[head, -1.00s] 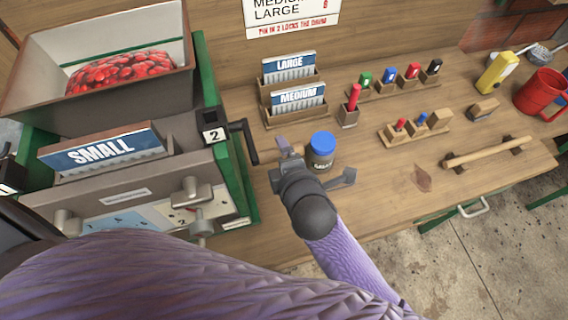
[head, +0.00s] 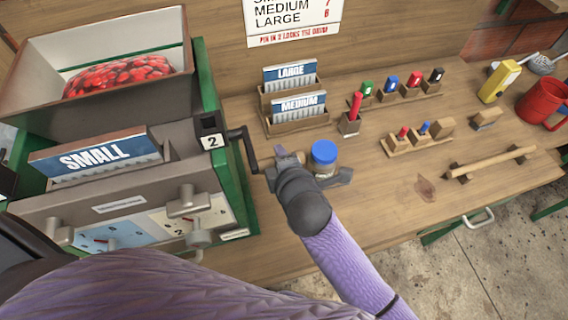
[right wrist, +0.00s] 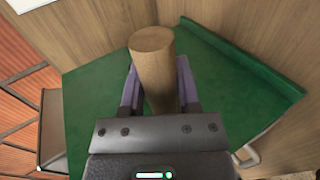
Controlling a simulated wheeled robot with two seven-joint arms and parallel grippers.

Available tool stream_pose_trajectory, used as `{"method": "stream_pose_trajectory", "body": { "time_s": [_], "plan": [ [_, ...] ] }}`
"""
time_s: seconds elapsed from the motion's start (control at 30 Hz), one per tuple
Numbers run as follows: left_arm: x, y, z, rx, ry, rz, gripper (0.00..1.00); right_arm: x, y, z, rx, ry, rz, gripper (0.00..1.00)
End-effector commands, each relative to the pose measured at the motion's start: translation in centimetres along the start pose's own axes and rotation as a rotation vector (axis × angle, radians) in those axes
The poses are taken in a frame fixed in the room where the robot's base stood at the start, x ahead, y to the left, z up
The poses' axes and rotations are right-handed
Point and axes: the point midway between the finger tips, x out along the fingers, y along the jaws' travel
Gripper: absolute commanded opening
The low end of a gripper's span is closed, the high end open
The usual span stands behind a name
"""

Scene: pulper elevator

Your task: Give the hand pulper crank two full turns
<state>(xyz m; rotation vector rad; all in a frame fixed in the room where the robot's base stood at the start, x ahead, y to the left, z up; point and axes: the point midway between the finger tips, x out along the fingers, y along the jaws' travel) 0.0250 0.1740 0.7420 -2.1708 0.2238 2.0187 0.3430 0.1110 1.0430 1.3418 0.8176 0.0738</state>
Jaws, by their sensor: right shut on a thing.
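The hand pulper (head: 205,110) stands at the left, a green-framed machine with a grey front. Its dark crank arm (head: 247,150) comes out of the right side beside a "2" tag and points down and slightly right in the head view. My right gripper (head: 277,160) is at the crank's lower end and is shut on the wooden crank handle. In the right wrist view the round wooden handle (right wrist: 153,65) stands between the two fingers. In the head view my wrist hides most of the handle. My left gripper is not in view.
A hopper of red cherries (head: 125,75) tops the pulper beside the "SMALL" plate (head: 95,155). A blue-lidded jar (head: 324,153) stands close right of my wrist. Racks of plates (head: 291,105), coloured pegs and a red mug (head: 541,97) stand farther right on the wooden bench (head: 390,210).

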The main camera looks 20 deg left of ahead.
Motion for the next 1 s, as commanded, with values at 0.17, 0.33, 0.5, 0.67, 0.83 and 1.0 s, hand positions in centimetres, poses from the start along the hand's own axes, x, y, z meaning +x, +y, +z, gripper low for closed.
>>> {"method": "stream_pose_trajectory", "body": {
  "time_s": [0.17, 0.33, 0.5, 0.67, 0.83, 1.0],
  "plan": [
    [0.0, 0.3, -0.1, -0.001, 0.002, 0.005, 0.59, 0.0, 0.0, 0.0, 0.0, 0.0, 0.0, 0.0],
    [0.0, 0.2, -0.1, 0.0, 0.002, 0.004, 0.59, 0.0, 0.0, 0.0, 0.0, 0.0, 0.0, 0.0],
    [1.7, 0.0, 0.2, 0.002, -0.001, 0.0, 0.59, 1.3, -1.7, 0.0, -0.001, 0.0, -0.001, 0.0],
    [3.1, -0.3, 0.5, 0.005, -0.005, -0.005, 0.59, 2.6, -3.2, 0.0, 0.001, 0.001, -0.001, 0.0],
    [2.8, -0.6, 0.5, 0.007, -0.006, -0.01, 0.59, 2.5, -2.9, 0.0, 0.001, 0.001, 0.0, 0.0],
    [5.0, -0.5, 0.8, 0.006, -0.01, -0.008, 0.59, 4.5, -4.1, 0.0, -0.001, 0.0, 0.001, 0.0]
  ]
}}
